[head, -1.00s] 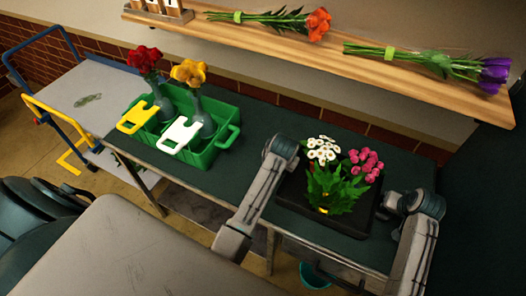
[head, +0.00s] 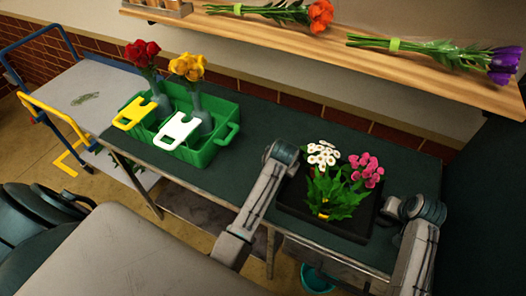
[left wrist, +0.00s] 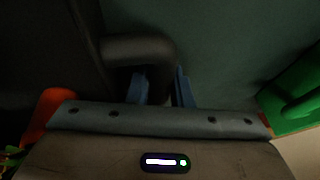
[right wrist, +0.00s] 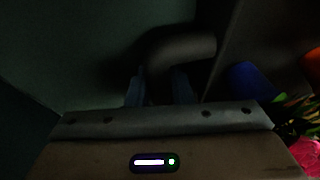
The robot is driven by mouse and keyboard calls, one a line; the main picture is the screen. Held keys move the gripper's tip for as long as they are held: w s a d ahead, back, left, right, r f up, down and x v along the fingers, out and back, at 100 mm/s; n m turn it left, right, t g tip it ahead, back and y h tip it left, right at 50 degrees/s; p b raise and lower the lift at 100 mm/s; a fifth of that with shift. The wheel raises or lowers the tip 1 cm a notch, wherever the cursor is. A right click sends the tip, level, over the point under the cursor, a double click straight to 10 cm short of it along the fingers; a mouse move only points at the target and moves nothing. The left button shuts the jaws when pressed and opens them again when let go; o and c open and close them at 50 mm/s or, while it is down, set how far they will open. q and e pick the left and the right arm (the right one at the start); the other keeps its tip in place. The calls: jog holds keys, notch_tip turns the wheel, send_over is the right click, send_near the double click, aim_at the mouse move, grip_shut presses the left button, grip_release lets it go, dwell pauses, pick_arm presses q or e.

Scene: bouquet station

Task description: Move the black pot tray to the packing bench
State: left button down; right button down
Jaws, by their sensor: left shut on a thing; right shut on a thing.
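The black pot tray (head: 352,226) is at the right part of a dark green-topped bench (head: 255,120) in the head view. It holds a white-flowered plant (head: 320,156), a pink-flowered plant (head: 366,170) and a leafy green plant (head: 325,195). My left gripper (left wrist: 162,90) is shut on one tray handle (left wrist: 140,47) in the left wrist view. My right gripper (right wrist: 159,90) is shut on the opposite handle (right wrist: 182,47) in the right wrist view. In the head view, my wrists hide both grips. I cannot tell whether the tray touches the bench top.
A green crate (head: 205,150) with vases, roses and yellow and white tags stands left on the bench. A blue-framed cart (head: 90,88) is beyond its left end. A wooden shelf (head: 400,65) with bouquets runs behind. A grey surface (head: 135,255) is in front.

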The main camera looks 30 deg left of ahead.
pick_arm(q)
jog(key=c, duration=1.3)
grip_release()
pick_arm(e)
jog(key=c, duration=1.3)
grip_release()
pick_arm(q)
jog(key=shift+s, duration=0.1)
pick_arm(e)
jog(key=shift+s, duration=0.1)
pick_arm(q)
jog(key=shift+r, duration=0.1)
jog(key=v, duration=1.1)
jog(key=shift+s+d+r, duration=0.15)
jog(key=shift+r, duration=0.05)
jog(key=shift+s+r, duration=0.1)
jog(key=shift+r, duration=0.05)
pick_arm(e)
jog(key=shift+r, duration=0.15)
jog(key=v, duration=1.1)
jog(key=shift+r, duration=0.35)
jog(key=shift+s+d, duration=0.1)
